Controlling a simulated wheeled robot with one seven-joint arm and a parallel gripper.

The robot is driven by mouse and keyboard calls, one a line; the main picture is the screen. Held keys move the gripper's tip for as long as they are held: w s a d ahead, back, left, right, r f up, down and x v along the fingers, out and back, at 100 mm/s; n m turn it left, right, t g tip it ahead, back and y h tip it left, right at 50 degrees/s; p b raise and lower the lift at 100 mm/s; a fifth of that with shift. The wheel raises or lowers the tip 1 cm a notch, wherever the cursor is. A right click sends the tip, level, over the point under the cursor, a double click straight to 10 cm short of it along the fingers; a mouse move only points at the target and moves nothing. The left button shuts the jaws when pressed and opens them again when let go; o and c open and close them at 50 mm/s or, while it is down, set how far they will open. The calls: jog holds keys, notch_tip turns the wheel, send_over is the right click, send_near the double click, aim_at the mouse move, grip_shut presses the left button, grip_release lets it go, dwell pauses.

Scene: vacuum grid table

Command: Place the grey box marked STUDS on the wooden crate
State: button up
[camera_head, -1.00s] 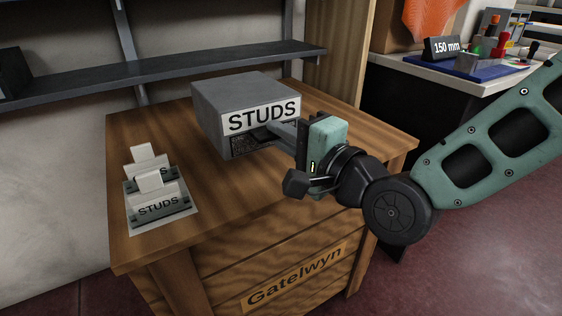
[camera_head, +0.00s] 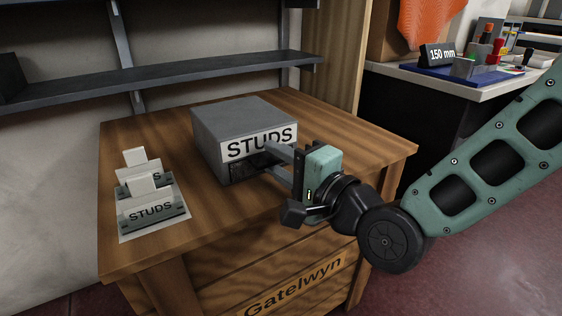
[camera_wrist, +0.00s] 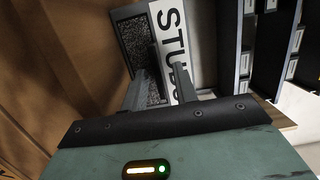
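The grey box (camera_head: 245,115) marked STUDS appears to rest level on the wooden crate (camera_head: 330,180), which is lettered Gatelwyn, towards the back middle of its top. Its white label and a dark opening face my gripper. My gripper (camera_head: 274,162) is in front of this face, with two fingers showing apart. In the wrist view, the box's label (camera_wrist: 172,50) and dark speckled opening (camera_wrist: 138,55) lie beyond the spread fingers (camera_wrist: 158,80). I cannot tell whether the fingertips still touch the box.
Small grey holders (camera_head: 150,205) with white cards, one marked STUDS, stand on a pale sheet at the crate's left. A dark wall shelf (camera_head: 200,72) runs behind. At the back right, a bench (camera_head: 470,88) carries a blue tray and a 150 mm sign.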

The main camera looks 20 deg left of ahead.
jog(key=shift+r, duration=0.2)
jog(key=p+v, duration=0.7)
jog(key=v, duration=0.2)
jog(key=shift+d+r+p, duration=0.3)
jog(key=shift+d+r, duration=0.05)
jog(key=shift+d+p, duration=0.1)
jog(key=shift+p, duration=0.5)
jog(key=shift+s+d+f+p, duration=0.4)
jog(key=shift+s+d+p, duration=0.4)
jog(key=shift+p, duration=2.35)
